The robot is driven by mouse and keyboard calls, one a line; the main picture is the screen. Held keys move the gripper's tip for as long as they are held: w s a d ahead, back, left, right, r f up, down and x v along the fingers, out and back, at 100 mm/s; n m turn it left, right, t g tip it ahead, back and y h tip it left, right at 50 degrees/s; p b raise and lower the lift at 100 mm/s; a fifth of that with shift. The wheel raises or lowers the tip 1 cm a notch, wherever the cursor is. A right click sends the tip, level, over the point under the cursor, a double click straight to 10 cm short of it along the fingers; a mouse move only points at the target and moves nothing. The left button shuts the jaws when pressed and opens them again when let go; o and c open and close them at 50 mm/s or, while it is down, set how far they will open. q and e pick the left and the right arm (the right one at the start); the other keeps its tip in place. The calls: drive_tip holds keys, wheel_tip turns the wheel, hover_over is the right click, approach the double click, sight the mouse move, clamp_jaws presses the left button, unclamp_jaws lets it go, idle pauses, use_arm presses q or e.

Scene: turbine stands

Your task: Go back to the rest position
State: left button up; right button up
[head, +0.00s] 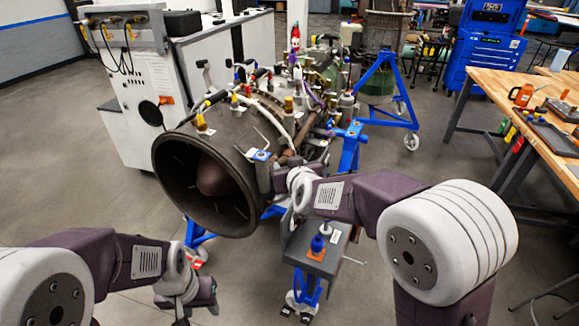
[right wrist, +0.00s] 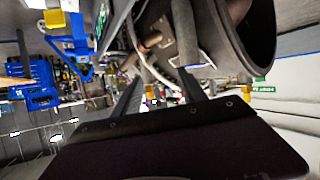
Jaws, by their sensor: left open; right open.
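The turbine (head: 200,185) is a brown engine with a wide round open end, lying on a blue wheeled stand (head: 350,145). My left gripper (head: 197,300) is low at the bottom left of the head view, below the turbine's open end and apart from it. It is open and appears empty. My right arm reaches in from the right in front of the turbine, and its wrist hides the right gripper in the head view. In the right wrist view the right gripper (right wrist: 158,85) shows dark, spread fingers with nothing clearly between them. The turbine's rim and pipes lie beyond them.
A grey stand tray (head: 325,262) with a blue-and-orange item stands below my right wrist. A white cart (head: 150,90) stands at the left back. A wooden workbench (head: 490,85) with tools is at the right, with a blue tool cabinet (head: 487,45) behind. Floor is open at left.

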drive_tip(key=shift+m+g+h, duration=0.4)
drive_tip(key=shift+g+h, duration=0.5)
drive_tip(key=s+d+f, duration=0.1)
drive_tip(key=d, duration=0.2)
drive_tip(key=s+d+f, duration=0.1)
drive_tip(key=d+f, duration=0.1)
drive_tip(key=d, duration=0.1)
drive_tip(key=s+d+f, duration=0.1)
drive_tip(key=s+d, duration=0.1)
drive_tip(key=d, duration=0.2)
drive_tip(key=shift+f, duration=0.15)
drive_tip(key=s+d+f+g, duration=0.1)
drive_tip(key=s+f+g, duration=0.4)
drive_tip(key=s, duration=0.7)
drive_tip(key=s+d+f+m+g, duration=0.1)
drive_tip(key=s+f+g, duration=0.4)
drive_tip(key=s+f, duration=0.4)
drive_tip(key=s, duration=0.3)
drive_tip(key=shift+d+f+m, duration=0.2)
drive_tip(key=shift+d+m, duration=0.1)
drive_tip(key=shift+d, duration=0.1)
